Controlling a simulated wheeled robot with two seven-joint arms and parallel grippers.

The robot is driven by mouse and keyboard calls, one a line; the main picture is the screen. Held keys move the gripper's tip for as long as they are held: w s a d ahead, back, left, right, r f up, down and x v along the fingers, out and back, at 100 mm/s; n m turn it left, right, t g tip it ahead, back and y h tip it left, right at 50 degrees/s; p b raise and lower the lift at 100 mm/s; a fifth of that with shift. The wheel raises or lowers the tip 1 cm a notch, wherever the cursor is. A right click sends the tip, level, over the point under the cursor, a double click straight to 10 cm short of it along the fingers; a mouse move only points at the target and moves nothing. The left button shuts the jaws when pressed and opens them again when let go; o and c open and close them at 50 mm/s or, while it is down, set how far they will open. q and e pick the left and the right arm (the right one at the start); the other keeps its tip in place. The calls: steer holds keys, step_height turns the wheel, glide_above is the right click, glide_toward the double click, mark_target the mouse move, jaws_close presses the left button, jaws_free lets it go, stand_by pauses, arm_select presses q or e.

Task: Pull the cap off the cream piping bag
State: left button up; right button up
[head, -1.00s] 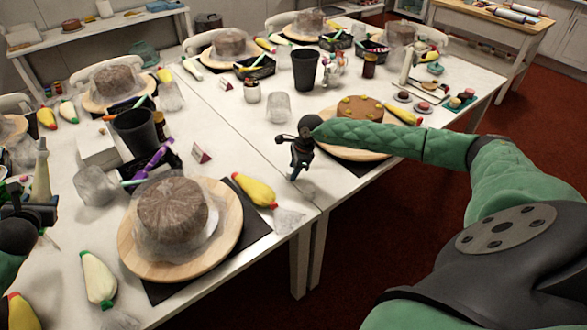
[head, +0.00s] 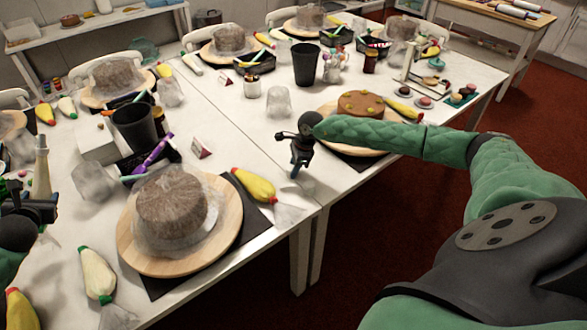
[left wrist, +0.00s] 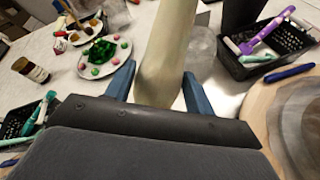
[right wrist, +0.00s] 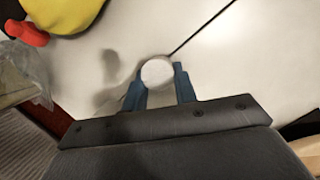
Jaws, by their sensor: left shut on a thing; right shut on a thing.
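My left gripper (left wrist: 158,88) is shut on the cream piping bag (left wrist: 166,45), which stands between its fingers. In the head view the bag (head: 42,172) is upright at the left edge, narrow end up, above my left gripper (head: 28,207). My right gripper (head: 300,160) is far to the right of the bag, over the table's front edge area. In the right wrist view my right gripper (right wrist: 160,88) is shut on a small round white thing (right wrist: 157,72), seen end-on; it may be the cap. The bag and this thing are well apart.
A wrapped cake on a wooden board (head: 228,235) stands between my grippers. A yellow bag with a red tip (head: 254,185) lies near my right gripper. A clear glass (head: 93,182) and a black basket with a purple tool (left wrist: 262,38) are close to my left gripper.

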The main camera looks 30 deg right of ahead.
steer(key=o, duration=1)
arm_select(q)
steer(key=shift+r+p, duration=0.9)
arm_select(e)
steer(key=shift+r, duration=3)
arm_select(q)
steer(key=shift+o, duration=0.2)
steer(key=shift+f, duration=0.1)
steer(key=shift+c, duration=0.3)
arm_select(e)
steer(key=shift+f, duration=0.1)
